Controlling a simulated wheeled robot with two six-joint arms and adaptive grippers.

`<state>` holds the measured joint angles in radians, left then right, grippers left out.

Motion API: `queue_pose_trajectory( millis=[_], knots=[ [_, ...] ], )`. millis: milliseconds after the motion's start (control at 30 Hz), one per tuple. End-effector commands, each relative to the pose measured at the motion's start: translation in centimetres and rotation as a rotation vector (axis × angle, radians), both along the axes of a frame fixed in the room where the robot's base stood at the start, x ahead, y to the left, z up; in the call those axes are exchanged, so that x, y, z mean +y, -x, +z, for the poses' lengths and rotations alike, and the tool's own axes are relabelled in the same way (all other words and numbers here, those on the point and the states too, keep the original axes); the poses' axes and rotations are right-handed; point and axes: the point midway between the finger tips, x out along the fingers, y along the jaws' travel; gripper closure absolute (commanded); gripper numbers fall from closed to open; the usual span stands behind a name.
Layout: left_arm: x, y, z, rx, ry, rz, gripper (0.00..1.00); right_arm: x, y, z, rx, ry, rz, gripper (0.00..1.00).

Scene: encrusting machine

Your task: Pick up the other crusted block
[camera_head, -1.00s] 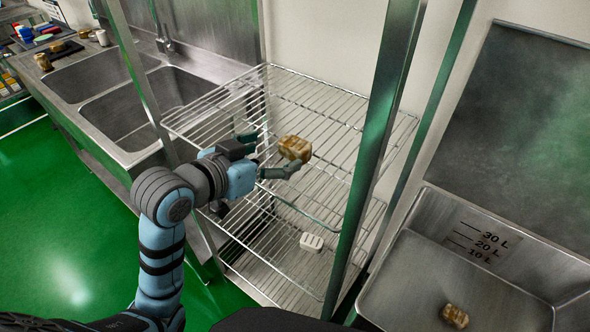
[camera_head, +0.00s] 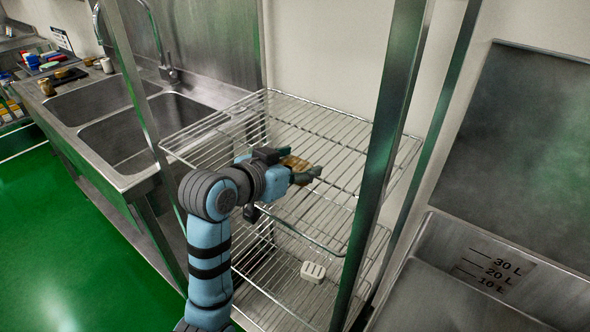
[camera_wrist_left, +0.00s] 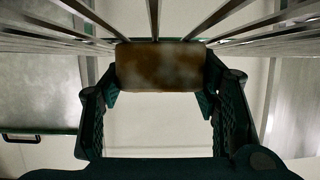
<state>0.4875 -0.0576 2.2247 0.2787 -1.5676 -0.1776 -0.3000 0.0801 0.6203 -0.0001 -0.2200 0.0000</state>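The crusted block (camera_head: 294,162) is golden brown, over the top wire shelf in the head view. My left gripper (camera_head: 298,164) is around it, with a finger on each side, and appears shut on it. In the left wrist view the crusted block (camera_wrist_left: 160,66) is between the two fingertips, which meet its sides. A gap between block and wires cannot be clearly seen. The arm and fingers hide part of the block in the head view. My right gripper is not in view.
The wire rack (camera_head: 345,165) surrounds the gripper, with a steel post (camera_head: 385,150) to its right. A white ribbed object (camera_head: 313,272) lies on a lower shelf. A sink (camera_head: 120,140) stands left, and a steel bin (camera_head: 500,270) with litre marks right.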

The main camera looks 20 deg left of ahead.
Motion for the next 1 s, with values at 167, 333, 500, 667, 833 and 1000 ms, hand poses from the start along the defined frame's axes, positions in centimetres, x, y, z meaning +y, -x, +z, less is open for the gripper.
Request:
queue_pose_trajectory(
  millis=[167,333,500,667,833,1000],
  knots=[
    [0.0,0.0,0.0,0.000,0.000,0.000,0.74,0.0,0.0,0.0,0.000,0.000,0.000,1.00],
    [0.0,0.0,0.0,0.001,0.000,0.000,0.74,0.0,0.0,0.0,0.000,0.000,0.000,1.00],
    [0.0,0.0,1.5,-0.003,0.000,0.000,0.74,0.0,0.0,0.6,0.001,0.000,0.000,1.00],
    [0.0,-0.1,5.6,-0.005,0.000,-0.001,0.74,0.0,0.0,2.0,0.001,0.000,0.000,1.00],
    [0.0,0.0,12.5,-0.008,-0.001,0.000,0.74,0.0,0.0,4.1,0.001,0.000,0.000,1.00],
    [0.0,0.0,17.7,-0.005,-0.001,0.000,0.74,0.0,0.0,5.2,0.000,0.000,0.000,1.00]
  ],
)
